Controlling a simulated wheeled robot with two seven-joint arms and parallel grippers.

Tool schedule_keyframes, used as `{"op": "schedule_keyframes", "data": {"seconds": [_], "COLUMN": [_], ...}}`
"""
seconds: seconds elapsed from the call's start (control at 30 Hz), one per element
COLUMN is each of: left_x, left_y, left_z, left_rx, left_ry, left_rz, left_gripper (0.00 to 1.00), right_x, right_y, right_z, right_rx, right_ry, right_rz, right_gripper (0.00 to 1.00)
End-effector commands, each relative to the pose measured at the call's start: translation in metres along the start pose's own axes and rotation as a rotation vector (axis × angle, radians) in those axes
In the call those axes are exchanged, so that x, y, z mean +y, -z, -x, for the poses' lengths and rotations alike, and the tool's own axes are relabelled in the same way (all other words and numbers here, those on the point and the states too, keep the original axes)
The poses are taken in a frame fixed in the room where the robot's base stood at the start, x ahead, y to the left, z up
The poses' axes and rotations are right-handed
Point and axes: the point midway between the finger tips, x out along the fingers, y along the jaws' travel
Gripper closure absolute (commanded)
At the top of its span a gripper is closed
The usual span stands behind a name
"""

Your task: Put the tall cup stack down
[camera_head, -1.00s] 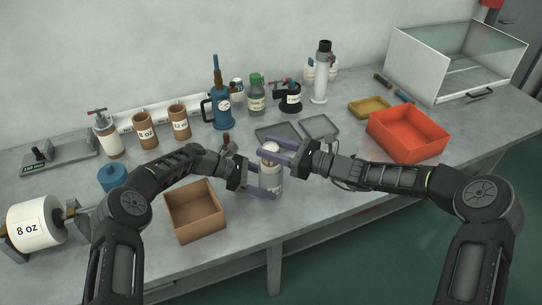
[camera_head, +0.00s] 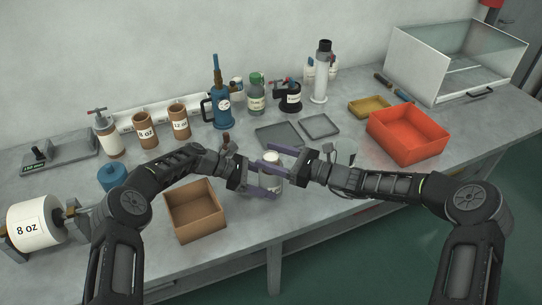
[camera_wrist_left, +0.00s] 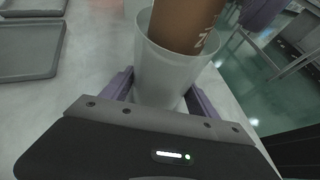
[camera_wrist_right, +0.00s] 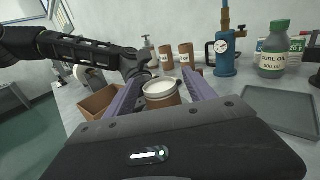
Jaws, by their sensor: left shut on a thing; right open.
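The tall cup stack (camera_head: 272,159) is upright near the table's front edge, between my two grippers. The left wrist view shows a pale translucent cup (camera_wrist_left: 165,68) with a brown lettered cylinder (camera_wrist_left: 185,22) in it. My left gripper (camera_head: 268,183) is shut on the pale cup, low down, with a purple finger on each side. My right gripper (camera_head: 282,157) is open near the top of the stack. In the right wrist view a white-rimmed brown top (camera_wrist_right: 160,90) shows between its spread fingers. Whether the stack's base touches the table is hidden.
An open cardboard box (camera_head: 195,212) stands left of the stack. Two grey trays, one here (camera_head: 277,135) and one here (camera_head: 320,125), lie behind it. A red bin (camera_head: 408,135) is at the right.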

Motion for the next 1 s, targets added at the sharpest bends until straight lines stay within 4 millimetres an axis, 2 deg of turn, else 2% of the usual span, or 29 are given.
{"op": "schedule_keyframes", "data": {"seconds": [0.2, 0.33, 0.47, 0.8, 1.0], "left_x": [0.0, 0.0, 0.0, 0.0, 0.0], "left_y": [0.0, 0.0, 0.0, 0.0, 0.0], "left_z": [0.0, 0.0, 0.0, 0.0, 0.0], "left_rx": [0.0, 0.0, 0.0, 0.0, 0.0], "left_ry": [0.0, 0.0, 0.0, 0.0, 0.0], "left_rz": [0.0, 0.0, 0.0, 0.0, 0.0], "left_gripper": [0.8, 0.8, 0.8, 0.8, 0.8], "right_x": [0.0, -0.001, -0.001, -0.001, 0.0], "right_y": [-0.003, -0.002, -0.002, -0.002, -0.002], "right_z": [0.0, 0.012, 0.034, 0.101, 0.119], "right_rx": [0.0, 0.0, 0.002, 0.002, 0.001], "right_ry": [0.0, 0.001, 0.003, 0.002, 0.0], "right_rz": [0.001, 0.0, 0.0, 0.0, 0.001], "right_gripper": [0.37, 0.37, 0.37, 0.37, 0.37]}}
